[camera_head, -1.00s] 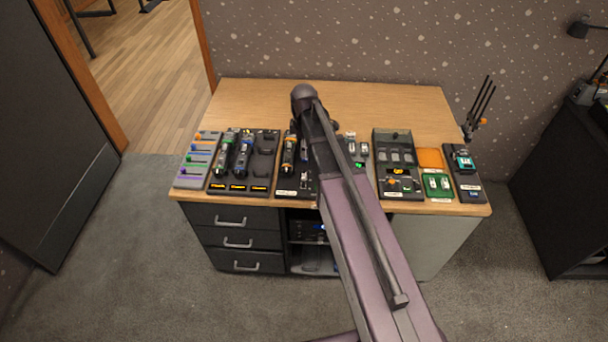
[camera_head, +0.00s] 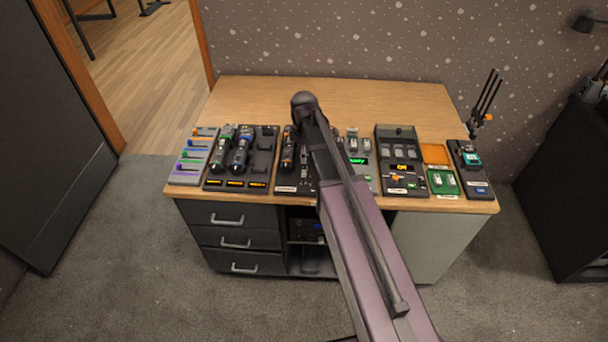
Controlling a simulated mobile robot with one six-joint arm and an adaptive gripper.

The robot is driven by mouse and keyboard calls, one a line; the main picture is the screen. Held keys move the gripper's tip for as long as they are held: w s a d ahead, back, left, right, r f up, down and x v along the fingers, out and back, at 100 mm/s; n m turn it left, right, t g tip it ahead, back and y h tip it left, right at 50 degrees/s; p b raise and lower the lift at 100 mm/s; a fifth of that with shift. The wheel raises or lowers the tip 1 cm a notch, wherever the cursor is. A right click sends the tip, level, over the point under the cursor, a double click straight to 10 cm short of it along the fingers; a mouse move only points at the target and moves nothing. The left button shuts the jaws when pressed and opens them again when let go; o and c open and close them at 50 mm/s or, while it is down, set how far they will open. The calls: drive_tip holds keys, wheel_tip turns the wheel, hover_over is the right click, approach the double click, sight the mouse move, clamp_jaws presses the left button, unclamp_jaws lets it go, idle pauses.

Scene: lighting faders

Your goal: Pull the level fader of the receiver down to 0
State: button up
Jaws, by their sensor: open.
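Several small control units stand along the front of the wooden desk. Their labels are too small to read, so I cannot tell for sure which is the receiver or where its level fader stands. A dark unit with a teal part (camera_head: 470,158) is at the far right, near upright dark antennas (camera_head: 485,102). A black unit with an amber display (camera_head: 404,168) and an orange knob is right of centre. My arm reaches over the desk's middle, its far joint above the row. My gripper is hidden behind the arm, and the arm covers part of the central units.
On the desk (camera_head: 290,95), the back is clear. A grey panel with coloured sliders (camera_head: 193,157) and a black unit with several handsets (camera_head: 241,155) stand left. A green unit (camera_head: 442,181) stands right. A dark cabinet (camera_head: 568,190) is at the right.

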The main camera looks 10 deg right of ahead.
sight(304, 172)
drive_tip(key=shift+f+b, duration=3.75)
drive_tip(key=shift+f, duration=0.25)
